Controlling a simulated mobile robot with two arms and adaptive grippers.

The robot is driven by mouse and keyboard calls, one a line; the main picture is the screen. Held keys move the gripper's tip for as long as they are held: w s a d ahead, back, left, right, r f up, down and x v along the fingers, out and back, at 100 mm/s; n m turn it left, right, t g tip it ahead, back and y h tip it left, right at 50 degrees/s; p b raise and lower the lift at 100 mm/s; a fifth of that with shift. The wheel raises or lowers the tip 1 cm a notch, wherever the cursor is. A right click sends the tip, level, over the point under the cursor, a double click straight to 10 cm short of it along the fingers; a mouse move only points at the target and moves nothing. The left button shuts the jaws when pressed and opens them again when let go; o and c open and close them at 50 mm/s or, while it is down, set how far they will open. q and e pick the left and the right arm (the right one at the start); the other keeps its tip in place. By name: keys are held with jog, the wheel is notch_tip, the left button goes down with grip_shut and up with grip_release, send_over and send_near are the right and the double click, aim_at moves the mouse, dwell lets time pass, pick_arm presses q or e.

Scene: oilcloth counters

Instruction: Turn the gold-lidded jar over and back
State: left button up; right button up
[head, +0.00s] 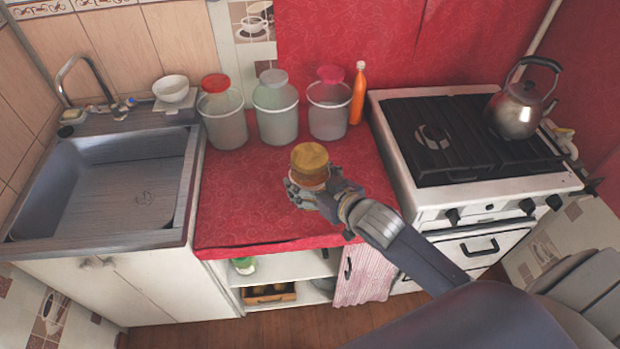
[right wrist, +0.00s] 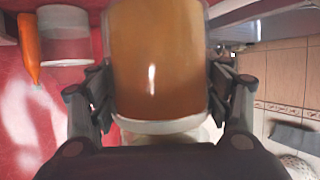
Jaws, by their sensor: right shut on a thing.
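The gold-lidded jar (head: 310,160) is in the head view over the front middle of the red counter, its gold lid on top. My right gripper (head: 308,188) is shut on the jar's sides. In the right wrist view the jar's amber body (right wrist: 160,60) fills the middle, between the two fingers of the gripper (right wrist: 160,95). The jar looks upright or nearly so. Whether its base touches the counter cannot be told. My left gripper is not in view.
Several clear containers, one with a red lid (head: 215,83), stand along the back of the red counter (head: 240,205), with an orange bottle (head: 358,95) beside them. A sink (head: 100,190) is at left. A stove (head: 480,190) with a kettle (head: 516,110) is at right. The counter's front left is clear.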

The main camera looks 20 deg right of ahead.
aim_at(310, 164)
notch_tip(310, 164, up, 6)
jog(key=p, duration=0.4)
jog(key=shift+f+p, duration=0.15)
jog(key=shift+p, duration=0.25)
jog(key=shift+f, duration=0.1)
jog(key=shift+w, duration=0.1)
